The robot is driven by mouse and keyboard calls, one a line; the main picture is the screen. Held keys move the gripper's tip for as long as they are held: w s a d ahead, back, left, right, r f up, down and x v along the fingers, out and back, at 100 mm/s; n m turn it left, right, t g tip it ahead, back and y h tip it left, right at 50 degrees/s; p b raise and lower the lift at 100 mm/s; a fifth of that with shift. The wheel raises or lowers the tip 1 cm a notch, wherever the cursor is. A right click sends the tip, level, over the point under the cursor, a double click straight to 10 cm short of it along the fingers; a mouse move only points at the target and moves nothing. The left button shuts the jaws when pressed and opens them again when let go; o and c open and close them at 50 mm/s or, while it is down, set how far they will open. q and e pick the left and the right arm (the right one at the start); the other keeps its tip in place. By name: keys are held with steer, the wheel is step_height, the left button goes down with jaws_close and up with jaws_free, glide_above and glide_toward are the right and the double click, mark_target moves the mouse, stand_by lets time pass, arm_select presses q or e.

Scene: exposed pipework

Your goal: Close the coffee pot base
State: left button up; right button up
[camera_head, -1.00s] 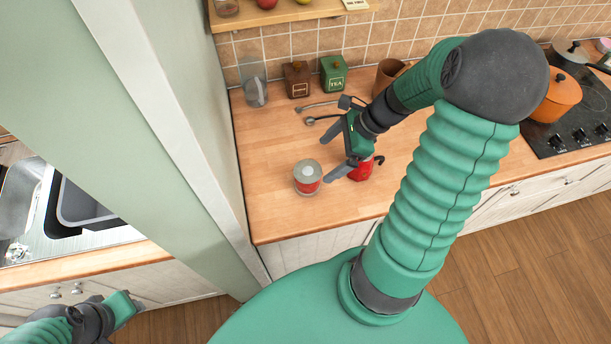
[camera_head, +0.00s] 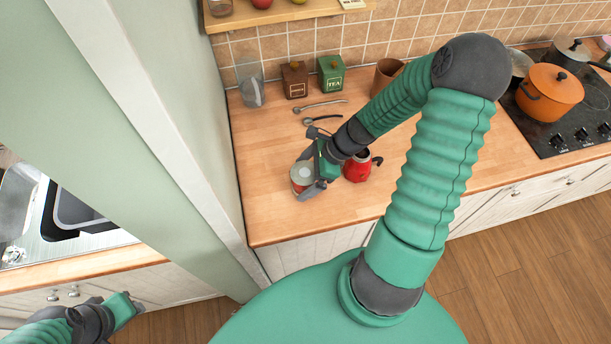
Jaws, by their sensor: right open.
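A small red and grey round container (camera_head: 299,176), which looks like the coffee pot base, stands on the wooden counter near its front left. My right gripper (camera_head: 307,180) is open at this container, with fingers close to its right side and front. The fingers partly hide it, and I cannot tell whether they touch it. A red pot with a black handle (camera_head: 358,168) stands just right of the gripper, partly hidden by it. My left gripper (camera_head: 128,306) is low at the left, away from the counter; its finger opening is not clear.
Two long-handled utensils (camera_head: 322,120) lie behind the gripper. A glass jug (camera_head: 251,92), a brown tin (camera_head: 294,80) and a green tea tin (camera_head: 331,74) stand along the back wall. An orange pot (camera_head: 550,92) is on the hob. The counter's front left is clear.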

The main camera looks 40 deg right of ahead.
steer(key=shift+x, duration=0.8)
steer(key=shift+w+a+f, duration=0.15)
steer(key=shift+w+f, duration=0.05)
steer(key=shift+f, duration=0.25)
steer(key=shift+a+r, duration=0.15)
steer(key=shift+a, duration=0.15)
steer(key=shift+d, duration=0.25)
steer(key=c, duration=1.7)
